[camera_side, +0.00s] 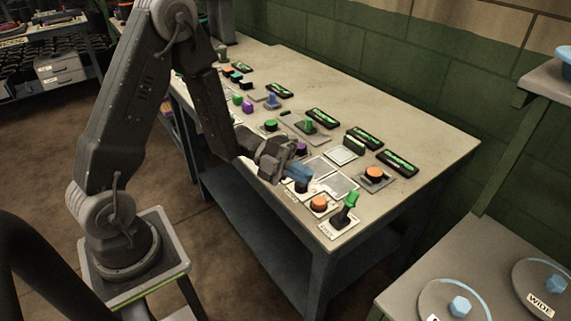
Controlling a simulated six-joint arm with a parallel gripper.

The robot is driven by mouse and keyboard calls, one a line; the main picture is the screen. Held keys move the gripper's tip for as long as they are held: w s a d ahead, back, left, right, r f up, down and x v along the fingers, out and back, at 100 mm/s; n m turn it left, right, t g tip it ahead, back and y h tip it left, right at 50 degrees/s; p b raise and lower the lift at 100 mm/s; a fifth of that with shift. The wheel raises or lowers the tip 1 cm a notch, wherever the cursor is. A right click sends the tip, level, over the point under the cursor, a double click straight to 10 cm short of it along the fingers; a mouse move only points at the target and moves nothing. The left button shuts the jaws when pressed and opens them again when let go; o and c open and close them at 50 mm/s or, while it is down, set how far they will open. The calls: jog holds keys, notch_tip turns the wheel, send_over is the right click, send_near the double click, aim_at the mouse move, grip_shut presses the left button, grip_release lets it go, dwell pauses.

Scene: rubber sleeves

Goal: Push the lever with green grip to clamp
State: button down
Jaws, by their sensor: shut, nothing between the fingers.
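The lever with the green grip (351,199) stands at the near right end of the bench, on a white labelled plate. Its dark stem leans slightly, with the green grip at the top. My gripper (292,165) is to the left of this lever and apart from it, low over the bench's near edge. Its fingers are shut with nothing between them.
An orange button (319,203) sits just left of the green-grip lever. Another orange button (375,174) is behind it. Several more controls and green-lit displays (397,163) run along the bench (420,140). A side table with round dials (455,301) stands at the lower right.

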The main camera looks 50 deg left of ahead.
jog(key=v, duration=0.4)
jog(key=shift+s+a+r, duration=0.1)
jog(key=shift+a+r, duration=0.05)
jog(key=shift+a, duration=0.25)
jog(key=s+d+r+m+g+y, duration=0.3)
jog(key=s+r+m+y, duration=0.15)
jog(key=m, duration=0.85)
jog(key=s+d+r+m+g+y, duration=0.35)
jog(key=s+m, duration=0.25)
jog(key=m, duration=0.6)
jog(key=s+a+r+m+t+y, duration=0.2)
jog(key=r+m+t+y, duration=0.1)
jog(key=m, duration=0.6)
jog(key=s+a+r+m+t+y, duration=0.1)
jog(key=s+r+m+t+y, duration=0.1)
jog(key=m, duration=0.8)
jog(key=shift+s+a+r+t+y, duration=0.4)
jog(key=shift+r+t+y, duration=0.2)
jog(key=shift+y, duration=0.6)
